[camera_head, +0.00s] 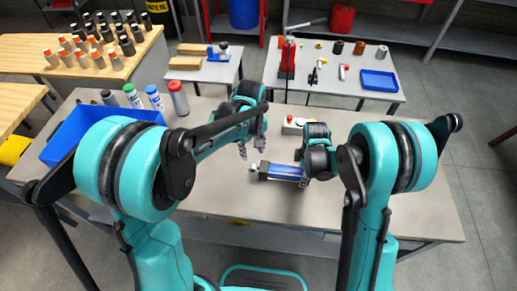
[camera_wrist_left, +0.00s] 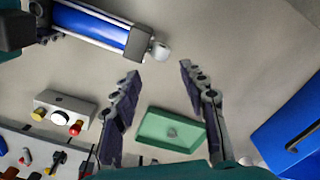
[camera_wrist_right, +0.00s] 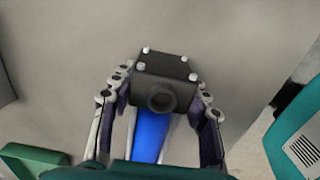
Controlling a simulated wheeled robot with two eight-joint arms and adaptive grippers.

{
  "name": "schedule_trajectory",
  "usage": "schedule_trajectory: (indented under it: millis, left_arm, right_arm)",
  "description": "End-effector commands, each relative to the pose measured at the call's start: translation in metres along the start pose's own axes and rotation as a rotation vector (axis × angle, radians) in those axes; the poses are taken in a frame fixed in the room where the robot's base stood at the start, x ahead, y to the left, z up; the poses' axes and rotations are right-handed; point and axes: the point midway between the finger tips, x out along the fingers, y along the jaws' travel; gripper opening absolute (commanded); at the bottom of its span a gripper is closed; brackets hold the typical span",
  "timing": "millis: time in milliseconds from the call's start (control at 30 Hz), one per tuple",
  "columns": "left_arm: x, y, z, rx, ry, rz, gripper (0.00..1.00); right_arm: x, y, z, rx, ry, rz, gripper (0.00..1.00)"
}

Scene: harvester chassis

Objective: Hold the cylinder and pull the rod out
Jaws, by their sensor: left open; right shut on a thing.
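The cylinder (camera_head: 287,170) has a blue barrel and dark end blocks, and lies level above or on the grey table. My right gripper (camera_wrist_right: 163,80) is shut on it, with fingers either side of the barrel behind the dark end block (camera_wrist_right: 165,92). In the left wrist view the cylinder (camera_wrist_left: 88,25) shows at top left, with the rod's pale round end (camera_wrist_left: 160,51) sticking out of its dark block. Little of the rod's shaft shows. My left gripper (camera_wrist_left: 160,74) is open and empty, its fingertips apart from the rod end, which lies just beyond the gap between them.
A control box with buttons (camera_head: 295,125) stands behind the cylinder. A green tray (camera_wrist_left: 150,143) shows in the left wrist view. A blue bin (camera_head: 60,148) and several capped bottles stand at the table's left. The table front is clear.

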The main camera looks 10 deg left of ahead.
Motion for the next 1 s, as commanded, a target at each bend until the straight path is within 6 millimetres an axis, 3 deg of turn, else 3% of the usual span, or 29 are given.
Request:
schedule_trajectory:
  millis: [700,1000]
  left_arm:
    - [-0.011,-0.001,0.0,1.739,0.0,0.0,0.43]
    - [-0.014,-0.001,0.0,2.144,0.0,0.0,0.43]
  right_arm:
    - [0.0,0.001,0.0,0.001,0.0,0.001,0.0]
    - [0.0,0.001,0.0,0.001,0.0,0.001,0.0]
